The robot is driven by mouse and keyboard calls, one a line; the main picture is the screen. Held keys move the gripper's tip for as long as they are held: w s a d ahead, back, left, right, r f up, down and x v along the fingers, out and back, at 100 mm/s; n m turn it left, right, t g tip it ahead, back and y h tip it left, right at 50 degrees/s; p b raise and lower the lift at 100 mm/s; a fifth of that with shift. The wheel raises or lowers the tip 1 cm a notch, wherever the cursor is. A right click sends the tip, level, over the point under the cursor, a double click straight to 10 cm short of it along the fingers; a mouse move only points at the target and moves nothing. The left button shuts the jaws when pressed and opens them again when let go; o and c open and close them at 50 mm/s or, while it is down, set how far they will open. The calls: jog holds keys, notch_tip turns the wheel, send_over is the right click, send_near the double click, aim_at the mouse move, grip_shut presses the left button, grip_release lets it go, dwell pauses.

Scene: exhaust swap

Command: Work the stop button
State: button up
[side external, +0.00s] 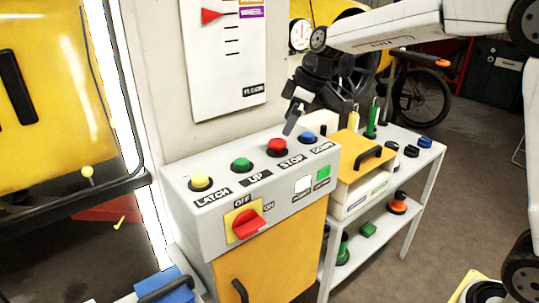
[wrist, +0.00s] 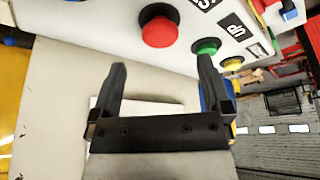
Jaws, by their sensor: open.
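The red stop button (side external: 277,146) sits on the sloped top of the grey control box (side external: 200,235), above the label STOP.
On the same panel are a yellow button (side external: 200,182), a green button (side external: 241,164), a blue button (side external: 307,137) and a red rotary switch (side external: 248,224). A white wall board (side external: 222,75) stands behind. A shelf (side external: 415,165) with a yellow box (side external: 357,155) is on the right.

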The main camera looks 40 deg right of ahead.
aim_at(279, 141)
jog(key=shift+x, duration=2.55)
